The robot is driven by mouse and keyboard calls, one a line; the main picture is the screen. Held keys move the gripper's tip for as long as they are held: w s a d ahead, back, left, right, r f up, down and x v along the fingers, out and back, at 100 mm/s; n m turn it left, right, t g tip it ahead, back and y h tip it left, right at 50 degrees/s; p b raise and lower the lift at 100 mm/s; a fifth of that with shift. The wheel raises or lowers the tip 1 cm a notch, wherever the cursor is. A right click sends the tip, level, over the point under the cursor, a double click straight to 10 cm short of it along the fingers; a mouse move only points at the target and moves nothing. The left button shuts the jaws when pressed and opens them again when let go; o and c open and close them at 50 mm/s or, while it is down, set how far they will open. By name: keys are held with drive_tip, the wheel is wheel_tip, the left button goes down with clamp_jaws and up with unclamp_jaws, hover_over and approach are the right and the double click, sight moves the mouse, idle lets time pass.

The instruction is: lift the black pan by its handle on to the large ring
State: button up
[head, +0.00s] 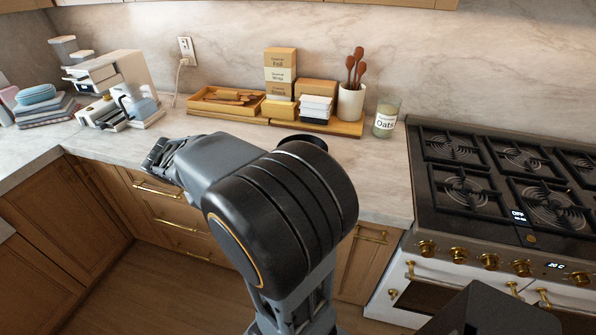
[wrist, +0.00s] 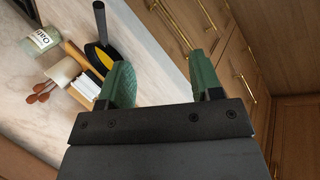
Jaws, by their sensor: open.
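The black pan (wrist: 92,50) lies on the marble counter in the wrist view, with its dark handle (wrist: 99,18) toward the top of the picture. In the head view only a dark strip of the pan (head: 303,138) shows behind my arm; the rest is hidden. My gripper (wrist: 163,80) is open and empty, its two green fingers wide apart. The left finger overlaps the view close to the pan; I see no contact with the handle. The stove's front ring (head: 552,203) looks the largest and is bare.
A wooden board (head: 345,126) with boxes and a utensil crock (head: 351,101) stands along the wall. An oats jar (head: 386,118) is between it and the stove (head: 435,205). A wooden tray (head: 225,101) and a white machine (head: 118,90) stand further left. Counter near the stove's left edge is clear.

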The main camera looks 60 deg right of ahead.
drive_tip(key=w+d+f+m+g+h+b, duration=0.2)
drive_tip(key=d+f+g+h+b, duration=0.15)
drive_tip(key=d, duration=0.35)
drive_tip(key=w+d+f+m+g+h+b, duration=0.1)
drive_tip(key=d+f+m+g+h+b, duration=0.1)
drive_tip(key=d+f+g, duration=0.4)
drive_tip(key=shift+t, duration=0.55)
drive_tip(key=shift+w+d+p+x, duration=0.2)
drive_tip(key=shift+p+x, duration=0.3)
drive_tip(key=shift+x, duration=1.9)
drive_tip(key=shift+w+d+p+x, duration=0.15)
drive_tip(key=shift+p+x, duration=0.3)
drive_tip(key=shift+x, duration=2)
drive_tip(key=shift+w+d+p+x, duration=0.2)
drive_tip(key=shift+p+x, duration=0.3)
drive_tip(key=shift+x, duration=1.9)
drive_tip(key=shift+r, duration=0.1)
clamp_jaws()
drive_tip(key=shift+r, duration=0.1)
